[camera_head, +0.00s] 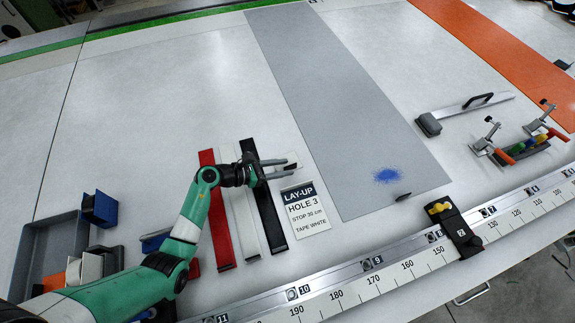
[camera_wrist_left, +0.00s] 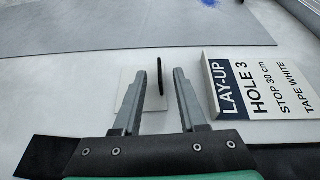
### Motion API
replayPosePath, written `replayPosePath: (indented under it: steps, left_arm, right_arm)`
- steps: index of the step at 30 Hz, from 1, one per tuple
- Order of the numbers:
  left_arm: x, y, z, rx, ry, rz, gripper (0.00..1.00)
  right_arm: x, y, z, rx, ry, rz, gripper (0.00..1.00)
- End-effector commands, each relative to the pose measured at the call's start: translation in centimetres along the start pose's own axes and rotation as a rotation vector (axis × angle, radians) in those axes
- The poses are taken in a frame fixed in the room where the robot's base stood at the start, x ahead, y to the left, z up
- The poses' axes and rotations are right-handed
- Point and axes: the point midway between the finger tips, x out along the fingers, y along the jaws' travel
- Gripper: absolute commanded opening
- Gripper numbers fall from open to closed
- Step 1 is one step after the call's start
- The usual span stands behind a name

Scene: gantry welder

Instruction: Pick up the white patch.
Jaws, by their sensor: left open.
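The white patch (camera_wrist_left: 129,86) is a small, flat pale square with an upright black tab (camera_wrist_left: 162,79). It lies on the white table just left of the grey sheet in the head view, partly hidden by my gripper there. My left gripper (camera_head: 289,166) is open and empty at the patch. In the left wrist view its two fingers (camera_wrist_left: 160,80) stand on either side of the black tab, with a gap to each. The left finger covers part of the patch. My right gripper is in neither view.
A LAY-UP HOLE 3 sign (camera_head: 305,207) reading "TAPE WHITE" stands close beside the gripper. Red (camera_head: 217,215), white (camera_head: 242,217) and black (camera_head: 265,210) strips lie under my arm. The grey sheet (camera_head: 335,95) bears a blue spot (camera_head: 387,175). A numbered rail (camera_head: 370,277) runs along the front.

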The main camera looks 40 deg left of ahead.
Motion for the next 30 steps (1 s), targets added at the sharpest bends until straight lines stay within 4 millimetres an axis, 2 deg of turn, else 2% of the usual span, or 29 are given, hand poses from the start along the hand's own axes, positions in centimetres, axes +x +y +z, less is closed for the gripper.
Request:
replayPosePath:
  steps: [1, 4, 11, 18, 30]
  left_arm:
    - [1.1, -0.1, -0.3, 0.002, 0.0, -0.003, 0.41]
    - [2.1, -0.1, -0.2, 0.001, 0.0, -0.001, 0.41]
    - [2.2, 0.0, 0.0, 0.0, -0.001, 0.0, 0.41]
    - [2.1, 0.0, 0.0, 0.0, 0.0, 0.0, 0.0]
    - [2.1, 0.0, 0.0, 0.0, 0.0, 0.0, 0.0]
  right_arm:
    - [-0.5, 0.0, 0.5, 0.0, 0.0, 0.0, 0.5]
    - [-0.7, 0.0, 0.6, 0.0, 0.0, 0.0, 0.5]
    - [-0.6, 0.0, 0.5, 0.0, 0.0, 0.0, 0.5]
    - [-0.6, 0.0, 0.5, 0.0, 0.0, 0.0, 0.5]
    - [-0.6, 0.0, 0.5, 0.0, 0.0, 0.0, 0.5]
